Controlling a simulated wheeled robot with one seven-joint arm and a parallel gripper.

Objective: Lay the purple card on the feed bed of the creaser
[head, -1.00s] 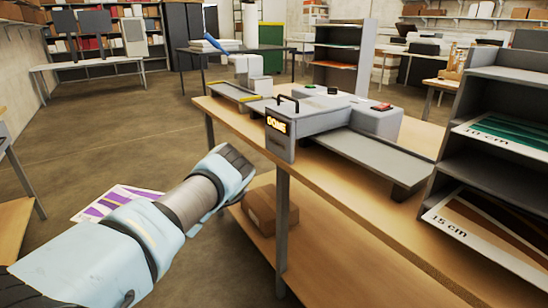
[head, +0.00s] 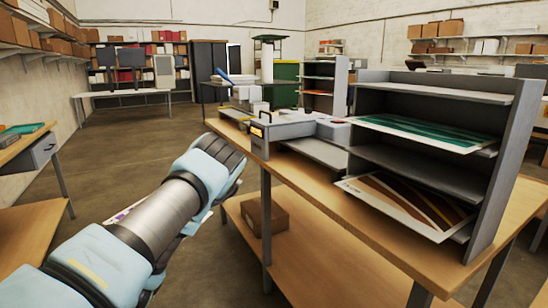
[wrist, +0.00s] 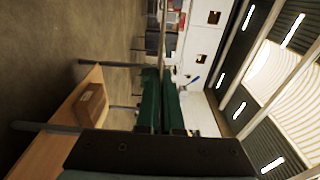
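Only a small sliver of the purple card (head: 122,215) shows behind my arm in the head view. My gripper is hidden behind the arm in that view. In the wrist view its two dark green fingers (wrist: 161,105) are close together, with a thin edge-on line between and beyond them that fits the card. A grey machine (head: 288,126) with an orange-lit panel, probably the creaser, stands on the wooden bench. Its flat grey bed (head: 322,152) extends to the right. My gripper is away from the machine, off the bench's left side.
A grey rack (head: 420,165) holding green and brown sheets stands on the bench (head: 375,215), right of the machine. A cardboard box (head: 262,213) sits on the lower shelf. Another table with a grey drawer (head: 42,150) is at the left. The floor between is clear.

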